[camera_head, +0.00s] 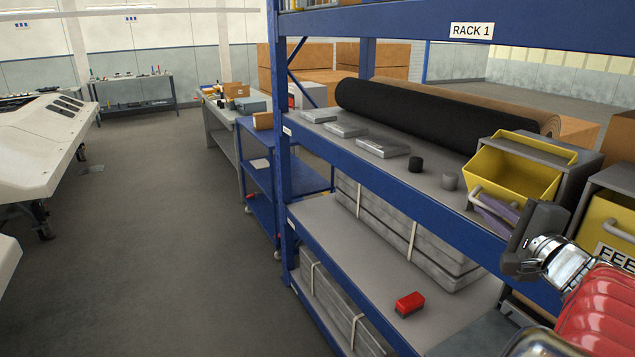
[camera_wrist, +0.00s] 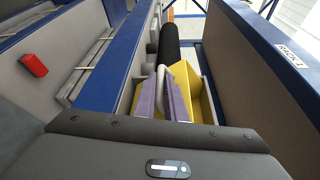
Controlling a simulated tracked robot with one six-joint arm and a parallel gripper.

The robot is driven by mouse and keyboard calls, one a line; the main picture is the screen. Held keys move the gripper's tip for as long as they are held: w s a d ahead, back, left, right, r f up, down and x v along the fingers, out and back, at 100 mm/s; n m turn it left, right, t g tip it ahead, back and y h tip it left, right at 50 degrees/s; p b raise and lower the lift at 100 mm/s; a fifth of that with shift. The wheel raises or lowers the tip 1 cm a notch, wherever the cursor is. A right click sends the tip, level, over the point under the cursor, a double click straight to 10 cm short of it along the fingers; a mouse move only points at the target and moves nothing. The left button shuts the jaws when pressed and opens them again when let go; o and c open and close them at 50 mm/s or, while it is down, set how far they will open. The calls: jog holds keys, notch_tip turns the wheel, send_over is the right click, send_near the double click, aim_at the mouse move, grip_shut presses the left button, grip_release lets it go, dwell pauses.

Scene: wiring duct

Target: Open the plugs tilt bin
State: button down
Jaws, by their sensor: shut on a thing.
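A yellow tilt bin (camera_head: 515,172) in a grey housing (camera_head: 572,180) sits on the rack's upper shelf, at the right of the head view. It is tilted forward, with its open top and inside showing. Its label is not in sight, so I cannot read whether it says plugs. My gripper (camera_head: 492,208) is at its front, purple fingers shut on the pale bin handle (camera_head: 476,196). In the wrist view the fingers of my gripper (camera_wrist: 163,85) close around the handle, with the yellow bin (camera_wrist: 183,78) just behind and to the right.
A second yellow bin (camera_head: 607,222), labelled "FEE…", stands close on the right, partly behind my arm. Two small dark and grey cylinders, flat packets and a black roll (camera_head: 430,115) share the shelf. A red block (camera_head: 409,304) lies on the shelf below. The aisle floor is clear.

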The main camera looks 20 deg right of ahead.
jog(key=shift+f, duration=0.5)
jog(key=c, duration=2.1)
grip_release()
jog(key=shift+s+r, duration=0.1)
